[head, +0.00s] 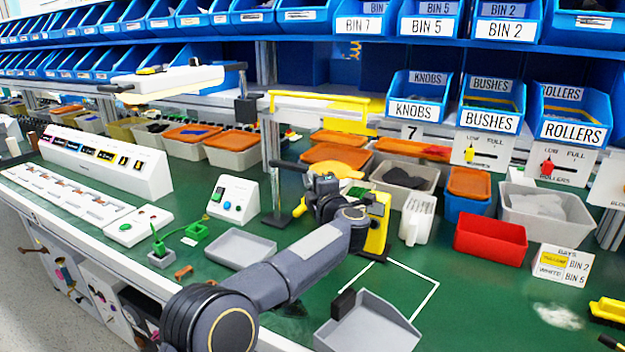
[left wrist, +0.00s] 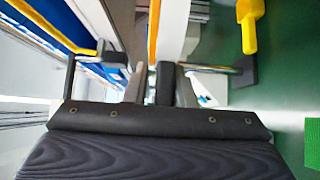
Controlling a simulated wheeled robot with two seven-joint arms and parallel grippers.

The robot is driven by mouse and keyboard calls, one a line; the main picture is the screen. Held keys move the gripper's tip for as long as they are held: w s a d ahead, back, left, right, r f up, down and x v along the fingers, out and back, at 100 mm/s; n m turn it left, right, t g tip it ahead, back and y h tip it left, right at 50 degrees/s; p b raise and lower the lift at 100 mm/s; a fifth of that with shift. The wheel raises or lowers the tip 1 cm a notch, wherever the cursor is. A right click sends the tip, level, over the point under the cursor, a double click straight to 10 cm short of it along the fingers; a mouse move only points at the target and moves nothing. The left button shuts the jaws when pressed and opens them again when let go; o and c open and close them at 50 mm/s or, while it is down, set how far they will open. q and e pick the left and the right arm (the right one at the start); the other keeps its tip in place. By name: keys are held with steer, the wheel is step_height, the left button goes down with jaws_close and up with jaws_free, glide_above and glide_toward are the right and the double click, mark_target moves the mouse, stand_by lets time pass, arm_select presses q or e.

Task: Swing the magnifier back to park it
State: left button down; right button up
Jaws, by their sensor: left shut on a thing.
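A white, flat lamp-like head (head: 168,82) with a black handle at its left end hangs over the back left of the bench; it looks like the magnifier. A slim upright post on a dark base (head: 278,220) stands left of my left gripper. My left gripper (head: 308,175) is over the middle of the bench, with its fingertips largely hidden in the head view. In the left wrist view its fingers (left wrist: 163,85) close on a dark handle-like piece (left wrist: 165,82). I cannot tell whether that piece belongs to the magnifier. My right gripper is not in view.
A yellow bar (head: 320,101) spans above the bench behind the gripper. Grey bins, a red bin (head: 490,240) and a yellow-sided box (head: 377,225) stand to the right. A control box (head: 233,198) and a grey tray (head: 241,248) are left. Blue bins line the shelves.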

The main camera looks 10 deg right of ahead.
arm_select(q)
steer(key=shift+f, duration=0.5)
steer(key=c, duration=1.6)
jaws_free()
steer(key=shift+c, duration=0.2)
steer(key=shift+o, duration=1.2)
steer(key=shift+w+d, duration=0.1)
steer(key=shift+w, duration=0.05)
steer(key=shift+r, duration=0.1)
steer(key=s+d, duration=0.1)
steer(key=s, duration=0.6)
steer(key=shift+s+d+b, duration=0.15)
steer(key=shift+s+b, duration=0.2)
steer(key=shift+b, duration=0.1)
